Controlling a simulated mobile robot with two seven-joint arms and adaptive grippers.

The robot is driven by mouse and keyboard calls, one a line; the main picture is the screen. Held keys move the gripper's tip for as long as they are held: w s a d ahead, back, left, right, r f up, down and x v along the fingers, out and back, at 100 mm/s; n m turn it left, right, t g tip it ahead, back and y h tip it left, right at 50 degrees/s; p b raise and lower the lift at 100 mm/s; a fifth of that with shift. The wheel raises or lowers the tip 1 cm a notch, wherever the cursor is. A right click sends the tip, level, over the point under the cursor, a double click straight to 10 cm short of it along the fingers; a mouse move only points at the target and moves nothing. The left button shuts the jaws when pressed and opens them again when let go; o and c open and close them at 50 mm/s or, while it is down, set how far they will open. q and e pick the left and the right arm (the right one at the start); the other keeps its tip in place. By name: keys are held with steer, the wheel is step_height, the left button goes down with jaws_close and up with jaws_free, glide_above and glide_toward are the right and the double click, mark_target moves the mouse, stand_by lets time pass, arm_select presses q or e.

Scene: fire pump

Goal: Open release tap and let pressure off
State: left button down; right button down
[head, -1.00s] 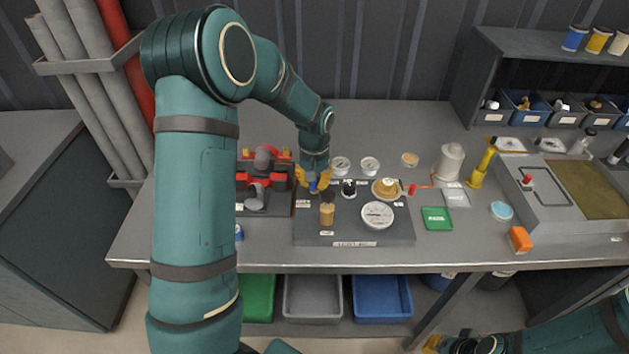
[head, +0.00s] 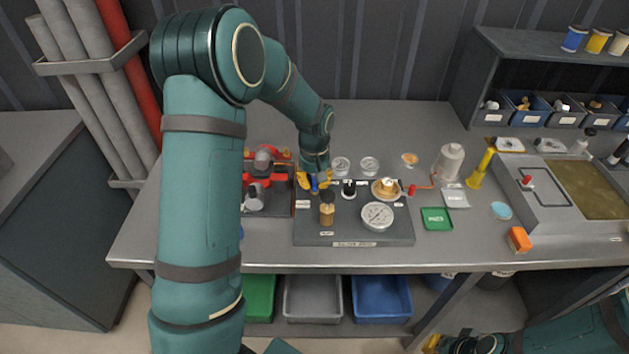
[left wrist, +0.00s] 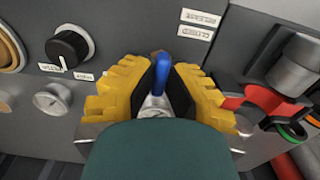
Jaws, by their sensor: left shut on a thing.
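The release tap has a blue lever (head: 315,184) on the grey panel (head: 345,240). In the left wrist view the blue lever (left wrist: 161,74) stands between the black pads of my left gripper (left wrist: 163,82). That gripper (head: 316,178) is shut on the lever, with yellow fingers on both sides. The tap's base is mostly hidden by the gripper. Labels RELEASE (left wrist: 201,18) and CLOSED (left wrist: 194,33) sit beside the lever. A white round gauge (head: 377,215) is on the panel's front right. My right gripper (head: 432,343) shows only partly at the bottom edge; its jaws are unclear.
A black knob (head: 348,189) and a brass fitting (head: 386,189) stand right of the tap. Red-and-grey valve parts (left wrist: 280,95) are close beside the gripper. A green pad (head: 436,219) lies right of the panel.

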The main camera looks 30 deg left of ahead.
arm_select(q)
steer(key=c, duration=1)
jaws_free()
steer(key=shift+f, duration=0.1)
step_height(320, 180, up, 12)
